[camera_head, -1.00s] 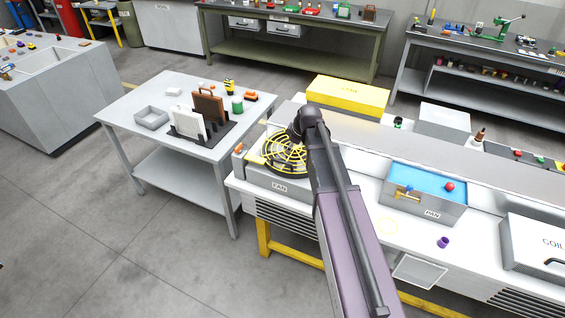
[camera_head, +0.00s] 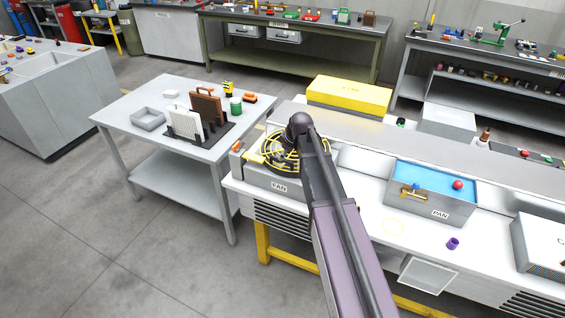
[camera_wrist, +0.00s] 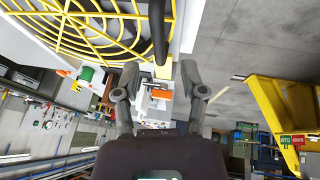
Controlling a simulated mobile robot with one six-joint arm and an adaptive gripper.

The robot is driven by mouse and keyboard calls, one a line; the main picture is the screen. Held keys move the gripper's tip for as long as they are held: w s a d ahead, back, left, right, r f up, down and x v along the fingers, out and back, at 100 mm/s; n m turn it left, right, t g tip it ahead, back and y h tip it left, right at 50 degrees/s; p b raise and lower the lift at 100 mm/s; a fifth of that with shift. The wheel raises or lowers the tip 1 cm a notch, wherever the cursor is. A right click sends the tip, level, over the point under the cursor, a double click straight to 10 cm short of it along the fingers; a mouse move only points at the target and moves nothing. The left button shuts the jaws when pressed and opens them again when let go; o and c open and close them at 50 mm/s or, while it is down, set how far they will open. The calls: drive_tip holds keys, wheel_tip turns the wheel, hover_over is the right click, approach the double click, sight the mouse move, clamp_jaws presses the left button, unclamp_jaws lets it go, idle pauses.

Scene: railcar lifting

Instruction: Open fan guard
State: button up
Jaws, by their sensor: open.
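The fan guard (camera_head: 270,151) is a round yellow wire grille on a grey box (camera_head: 262,176) labelled FAN, at the left end of the white bench. It looks flat and closed in the head view, partly hidden by my arm. The grille also fills the upper left of the wrist view (camera_wrist: 92,28). My gripper (camera_wrist: 160,76) is open, with its two fingers apart near the guard's rim. A yellow tab (camera_wrist: 163,70) and a dark bar (camera_wrist: 160,30) lie in line with the gap between the fingers; contact cannot be told. My arm hides the gripper in the head view.
A blue-filled pan (camera_head: 418,203) with a red ball stands right of my arm, and a purple cup (camera_head: 453,243) in front of it. A yellow box (camera_head: 348,96) is behind the fan. A grey side table (camera_head: 118,119) with a rack stands left.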

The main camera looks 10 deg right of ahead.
drive_tip(key=shift+b+x, duration=1.35)
drive_tip(key=shift+x, duration=0.45)
clamp_jaws()
